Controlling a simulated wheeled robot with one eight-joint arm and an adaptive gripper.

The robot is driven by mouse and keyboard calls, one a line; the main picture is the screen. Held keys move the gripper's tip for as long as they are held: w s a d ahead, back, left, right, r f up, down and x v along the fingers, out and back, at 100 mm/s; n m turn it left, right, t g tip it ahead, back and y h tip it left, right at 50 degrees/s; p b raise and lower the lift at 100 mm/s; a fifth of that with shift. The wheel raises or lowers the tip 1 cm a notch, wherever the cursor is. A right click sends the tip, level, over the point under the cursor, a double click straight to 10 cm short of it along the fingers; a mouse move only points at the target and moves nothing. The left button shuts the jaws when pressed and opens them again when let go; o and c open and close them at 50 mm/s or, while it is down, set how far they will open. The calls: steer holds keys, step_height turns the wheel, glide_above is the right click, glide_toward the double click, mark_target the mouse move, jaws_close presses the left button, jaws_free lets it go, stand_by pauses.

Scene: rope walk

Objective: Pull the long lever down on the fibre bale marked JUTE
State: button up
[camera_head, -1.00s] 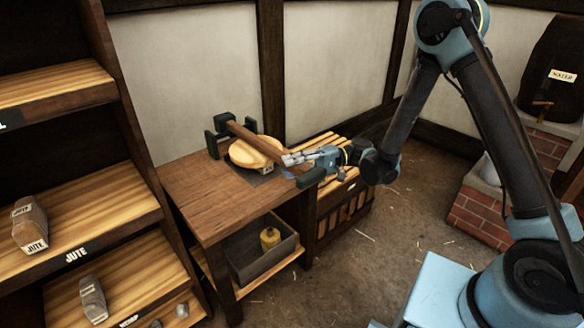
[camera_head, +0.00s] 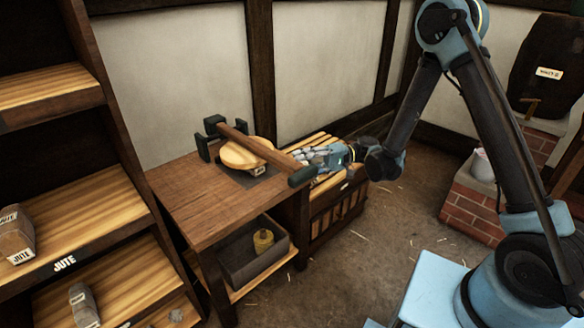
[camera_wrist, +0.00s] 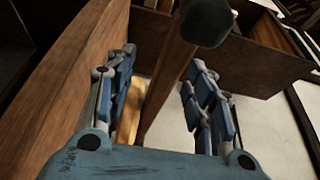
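The long wooden lever (camera_head: 262,149) slopes from a dark bracket at the back of the bench down to a dark green grip (camera_head: 301,177) at its front end. It passes over a round tan bale (camera_head: 238,157) with a small label (camera_head: 257,170), too small to read. My gripper (camera_head: 303,154) is open at the right of the lever's front part. In the wrist view, its fingers (camera_wrist: 163,92) stand apart with the lever (camera_wrist: 166,75) between them in the picture. The grip (camera_wrist: 207,20) shows at the top. I cannot tell whether the fingers touch the lever.
The wooden bench (camera_head: 190,185) holds the bale press, with a grey bin (camera_head: 275,250) below. A slatted wooden crate (camera_head: 338,205) stands beside it, under my gripper. A shelf (camera_head: 95,205) with JUTE-marked goods is at left. Brick-based barrel (camera_head: 550,65) at right. Floor between is open.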

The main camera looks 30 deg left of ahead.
steer(key=v, duration=0.6)
steer(key=shift+w, duration=0.1)
steer(key=c, duration=0.7)
steer(key=shift+a+r+t, duration=0.2)
steer(key=shift+t, duration=0.1)
jaws_close()
step_height(320, 180, up, 21)
steer(key=n+t+h, duration=1.1)
steer(key=n+t, duration=0.3)
steer(key=n, duration=0.8)
glide_above(315, 168)
step_height(315, 168, down, 14)
steer(key=shift+a+r, duration=0.1)
